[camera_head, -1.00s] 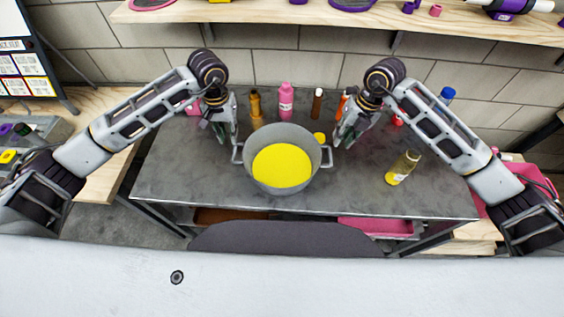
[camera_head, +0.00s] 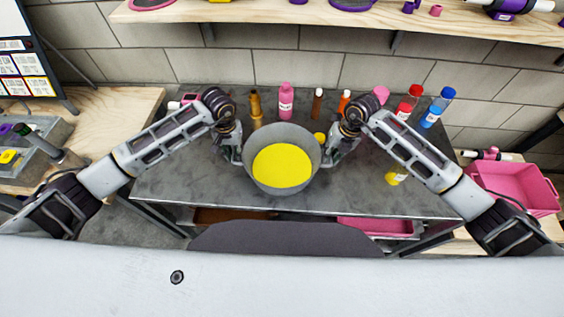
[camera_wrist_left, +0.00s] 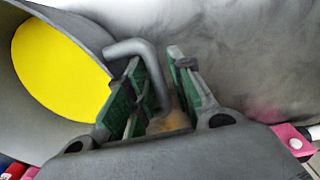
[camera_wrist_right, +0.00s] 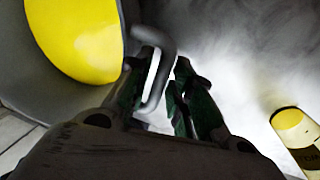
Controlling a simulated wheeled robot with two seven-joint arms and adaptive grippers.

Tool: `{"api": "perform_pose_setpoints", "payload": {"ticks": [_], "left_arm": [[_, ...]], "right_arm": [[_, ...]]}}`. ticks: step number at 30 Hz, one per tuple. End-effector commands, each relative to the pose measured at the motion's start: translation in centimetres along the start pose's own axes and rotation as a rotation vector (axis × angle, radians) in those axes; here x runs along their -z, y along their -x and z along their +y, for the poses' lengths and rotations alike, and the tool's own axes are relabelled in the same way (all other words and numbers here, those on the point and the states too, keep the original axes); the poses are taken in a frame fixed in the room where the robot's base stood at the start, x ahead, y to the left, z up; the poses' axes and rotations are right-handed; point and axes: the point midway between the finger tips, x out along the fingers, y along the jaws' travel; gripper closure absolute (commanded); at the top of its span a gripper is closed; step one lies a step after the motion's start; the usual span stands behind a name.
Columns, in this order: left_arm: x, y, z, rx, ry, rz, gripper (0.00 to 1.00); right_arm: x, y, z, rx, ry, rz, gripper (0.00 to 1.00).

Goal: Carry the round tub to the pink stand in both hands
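The round tub (camera_head: 258,148) is a grey pot with yellow contents and a handle on each side. It stands on the grey table. In the left wrist view, my left gripper (camera_wrist_left: 160,75) is open, with the tub's bent handle (camera_wrist_left: 128,47) between its fingers. In the right wrist view, my right gripper (camera_wrist_right: 165,72) is open, with the other handle (camera_wrist_right: 165,50) between its fingers and gaps still showing. A pink rounded thing (camera_head: 381,93) shows behind my right wrist, mostly hidden. I cannot tell whether it is the pink stand.
Several bottles stand along the table's back, including a pink one (camera_head: 286,101), a red one (camera_head: 409,102) and a blue one (camera_head: 437,108). A yellow bottle (camera_head: 394,178) is partly behind my right arm. A pink crate (camera_head: 520,188) is at the right. The table's front left is clear.

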Motion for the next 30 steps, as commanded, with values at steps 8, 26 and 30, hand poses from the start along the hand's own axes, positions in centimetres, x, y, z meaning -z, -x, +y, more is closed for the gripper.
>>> {"api": "perform_pose_setpoints", "payload": {"ticks": [8, 26, 30], "left_arm": [[0.00, -0.30, 0.02, 0.000, -0.001, 0.000, 0.77], [-0.01, -0.29, 0.01, 0.000, -0.001, 0.000, 1.00], [0.03, -0.23, 0.01, 0.000, -0.001, 0.001, 1.00]], "right_arm": [[0.02, -0.33, 0.03, 0.000, 0.000, 0.000, 0.77], [0.02, -0.31, -0.02, 0.001, 0.000, 0.000, 1.00], [-0.01, -0.26, 0.00, 0.000, 0.000, -0.001, 1.00]]}}
